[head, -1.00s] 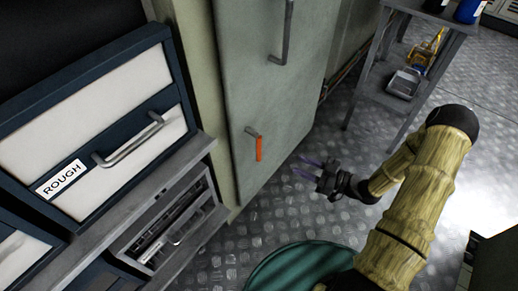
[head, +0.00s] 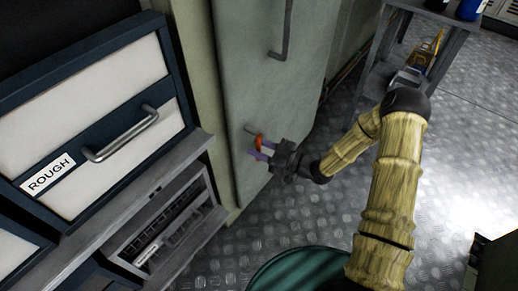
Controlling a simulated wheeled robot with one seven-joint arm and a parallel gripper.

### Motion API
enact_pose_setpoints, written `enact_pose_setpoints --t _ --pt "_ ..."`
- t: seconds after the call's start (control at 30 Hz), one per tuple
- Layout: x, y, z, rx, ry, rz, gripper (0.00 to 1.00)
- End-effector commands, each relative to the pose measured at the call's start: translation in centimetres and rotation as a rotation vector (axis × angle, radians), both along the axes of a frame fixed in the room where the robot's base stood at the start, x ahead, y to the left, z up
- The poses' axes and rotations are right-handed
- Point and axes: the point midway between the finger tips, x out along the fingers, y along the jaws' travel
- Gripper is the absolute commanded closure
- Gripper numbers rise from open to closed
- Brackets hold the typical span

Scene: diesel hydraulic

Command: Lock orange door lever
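The orange door lever (head: 260,141) sits low on the grey-green cabinet door (head: 240,80), on a grey mount. It hung down from the mount a second ago, but now its lower part is mostly hidden by my gripper. My gripper (head: 258,150) is at the lever, with its two purple fingers apart, one near the lever's middle and one lower. The fingers point left toward the door. I cannot tell whether they touch the lever.
A long grey handle (head: 283,30) is higher on the door. A drawer unit labelled ROUGH (head: 48,175) stands to the left, above an open-fronted lower shelf. A grey metal table (head: 372,75) stands to the right. The metal floor (head: 300,215) is open between.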

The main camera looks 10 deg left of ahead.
Motion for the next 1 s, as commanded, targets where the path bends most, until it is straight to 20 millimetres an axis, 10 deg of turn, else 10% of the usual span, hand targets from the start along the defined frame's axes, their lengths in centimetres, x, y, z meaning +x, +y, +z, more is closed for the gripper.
enact_pose_setpoints --t 0.3,0.5,1.0 --pt "0.1 0.4 0.0 -0.001 0.000 0.002 0.65" --pt "0.1 0.4 0.0 -0.001 0.000 0.001 1.00" --pt "0.6 -0.6 0.0 -0.016 -0.024 -0.016 1.00"
